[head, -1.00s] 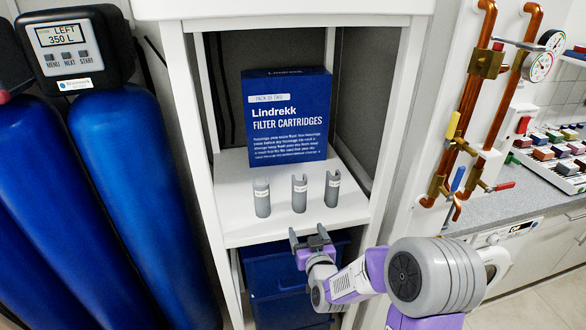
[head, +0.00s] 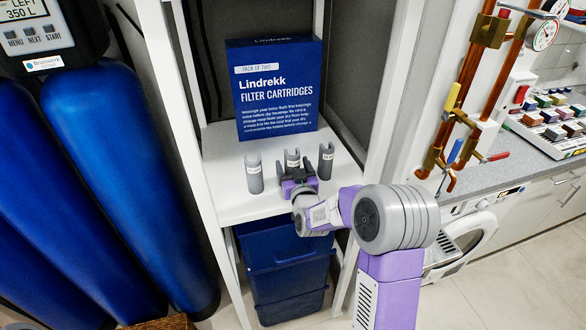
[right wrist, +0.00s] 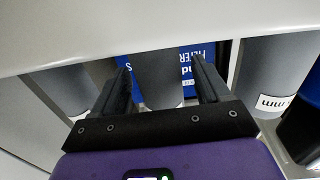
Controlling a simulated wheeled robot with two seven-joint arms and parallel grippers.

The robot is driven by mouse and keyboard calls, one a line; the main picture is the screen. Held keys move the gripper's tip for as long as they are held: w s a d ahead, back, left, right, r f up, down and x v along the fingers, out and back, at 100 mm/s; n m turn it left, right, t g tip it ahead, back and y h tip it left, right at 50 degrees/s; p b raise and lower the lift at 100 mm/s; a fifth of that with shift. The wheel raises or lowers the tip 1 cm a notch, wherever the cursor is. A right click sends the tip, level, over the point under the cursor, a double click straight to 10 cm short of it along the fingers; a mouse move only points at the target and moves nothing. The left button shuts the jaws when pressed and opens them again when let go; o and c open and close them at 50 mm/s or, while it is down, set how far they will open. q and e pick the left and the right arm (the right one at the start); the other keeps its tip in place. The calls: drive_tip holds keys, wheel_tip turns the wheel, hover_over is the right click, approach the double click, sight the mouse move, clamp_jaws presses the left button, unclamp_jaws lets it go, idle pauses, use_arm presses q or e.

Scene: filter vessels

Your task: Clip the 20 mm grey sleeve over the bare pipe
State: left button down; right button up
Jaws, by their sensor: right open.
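Three upright grey sleeves with open slots and white labels stand in a row on the white shelf (head: 225,205): left (head: 254,178), middle (head: 293,158) and right (head: 326,162). Their sizes are too small to read. My right gripper (head: 298,176) is open at the middle sleeve, hiding its lower part. In the right wrist view, the open fingers (right wrist: 160,85) stand on either side of that grey sleeve (right wrist: 158,72); contact cannot be told. Copper pipes (head: 462,85) run up the wall at right; I cannot tell which is the bare one. My left gripper is out of view.
A blue filter cartridge box (head: 278,95) stands behind the sleeves. Shelf posts flank them closely. A blue crate (head: 285,275) sits below. Blue tanks (head: 120,170) stand at left. Valves with coloured levers (head: 455,150) stick out near the pipes.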

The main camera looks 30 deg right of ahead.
drive_tip(key=c, duration=1)
